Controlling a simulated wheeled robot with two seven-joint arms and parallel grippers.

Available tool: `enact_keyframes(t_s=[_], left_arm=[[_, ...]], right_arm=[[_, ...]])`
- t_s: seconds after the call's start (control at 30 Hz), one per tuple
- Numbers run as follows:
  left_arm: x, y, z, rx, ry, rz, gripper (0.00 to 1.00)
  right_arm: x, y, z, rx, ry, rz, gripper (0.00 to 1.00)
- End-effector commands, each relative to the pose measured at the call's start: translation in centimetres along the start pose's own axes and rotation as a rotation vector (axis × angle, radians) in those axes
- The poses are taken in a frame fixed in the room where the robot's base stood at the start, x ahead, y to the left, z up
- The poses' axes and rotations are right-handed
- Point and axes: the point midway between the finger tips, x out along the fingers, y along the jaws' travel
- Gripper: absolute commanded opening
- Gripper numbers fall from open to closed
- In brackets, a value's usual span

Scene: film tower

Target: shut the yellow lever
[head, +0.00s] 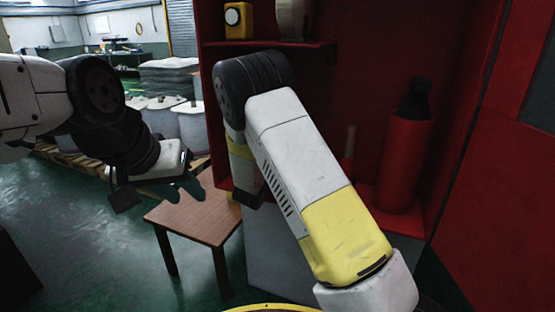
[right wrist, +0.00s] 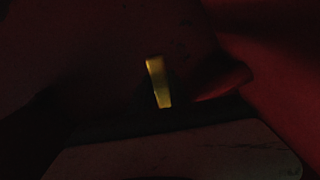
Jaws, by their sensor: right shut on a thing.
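In the right wrist view, a small yellow strip, the yellow lever (right wrist: 158,82), stands near upright and slightly tilted in front of dark red surfaces. My right gripper (right wrist: 160,106) is at the lever, shut on it; the picture is very dark and its fingers are hard to make out. In the head view my right arm bends down at the red cabinet, and its gripper and the lever are hidden. My left gripper (head: 155,192) hangs above the floor beside the small table, its dark fingers apart with nothing between them.
The red cabinet (head: 325,90) holds a shelf with a yellow device (head: 238,20). A red extinguisher (head: 406,160) stands inside at the right. A small brown table (head: 196,219) stands left of the cabinet. White containers (head: 192,127) stand behind. Green floor (head: 95,235) is clear at the left.

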Motion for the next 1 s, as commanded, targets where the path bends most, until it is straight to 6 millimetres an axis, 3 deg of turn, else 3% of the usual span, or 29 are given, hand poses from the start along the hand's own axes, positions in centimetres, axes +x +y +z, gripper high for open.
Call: enact_keyframes(t_s=[0.5,1.0], left_arm=[[0.0,0.0,0.0,0.000,0.000,0.000,0.36],[0.0,0.0,0.0,0.000,0.000,0.000,0.36]], right_arm=[[0.0,3.2,-0.6,-0.331,0.001,0.001,0.00],[0.0,3.7,-0.8,-0.392,0.002,0.001,0.00]])
